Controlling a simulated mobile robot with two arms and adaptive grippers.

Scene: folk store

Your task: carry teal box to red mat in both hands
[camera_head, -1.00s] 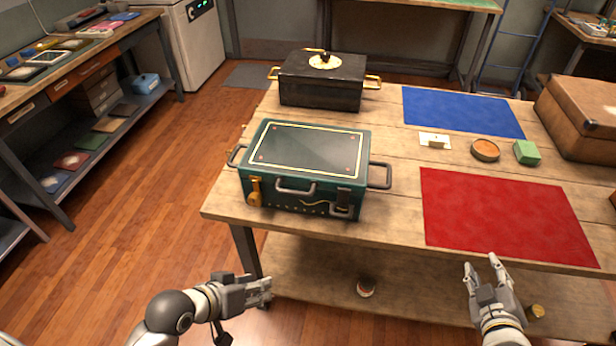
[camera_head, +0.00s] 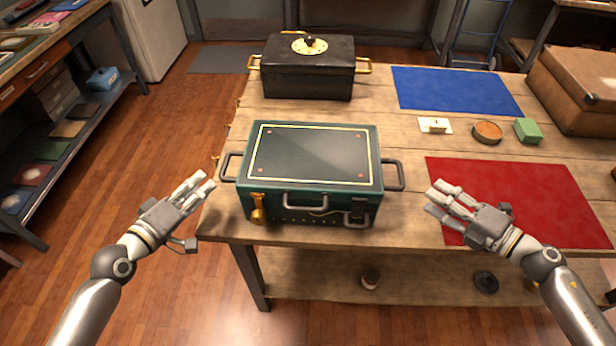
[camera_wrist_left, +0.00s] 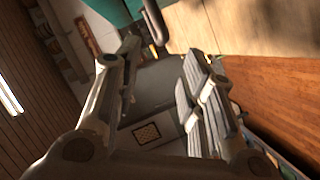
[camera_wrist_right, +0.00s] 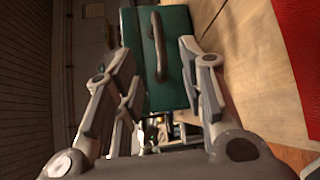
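The teal box (camera_head: 312,160) sits upright on the wooden table near its front left, with a grey handle at each end. The red mat (camera_head: 540,195) lies flat to the right of the box. My left gripper (camera_head: 203,186) is open and empty, left of the box's left handle (camera_head: 231,167) and apart from it. My right gripper (camera_head: 440,200) is open and empty, right of the right handle (camera_head: 394,175), in front of the red mat's left part. The teal box and a handle also show in the right wrist view (camera_wrist_right: 178,60), beyond the open fingers.
A black box (camera_head: 308,72) with gold handles stands behind the teal box. A blue mat (camera_head: 455,90) lies at the back right. A small white card (camera_head: 434,125), a round tin (camera_head: 487,132), a green block (camera_head: 527,130) and a brown case (camera_head: 580,90) are along the right.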

